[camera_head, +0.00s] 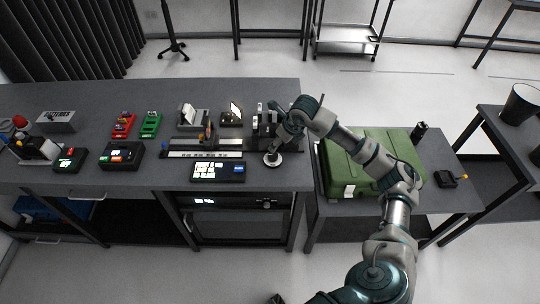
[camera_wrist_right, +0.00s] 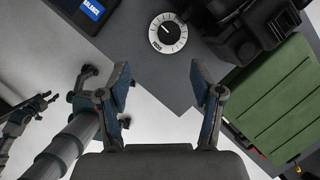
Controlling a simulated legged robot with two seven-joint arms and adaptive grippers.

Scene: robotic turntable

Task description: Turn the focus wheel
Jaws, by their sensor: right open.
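The focus wheel is a round white dial with a dark centre and a printed label (camera_wrist_right: 167,32). It lies on the dark bench top near its front right corner in the head view (camera_head: 273,160). My right gripper (camera_head: 273,148) is over the bench's right end, close to the wheel. In the right wrist view its two blue-padded fingers (camera_wrist_right: 165,92) are spread with nothing between them, and the wheel shows beyond the fingertips.
A black display (camera_head: 218,171) lies left of the wheel. A rail device with a scale (camera_head: 205,154) stands behind it. A green case (camera_head: 340,170) stands on the side table to the right. Red and green trays (camera_head: 150,124) sit farther left.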

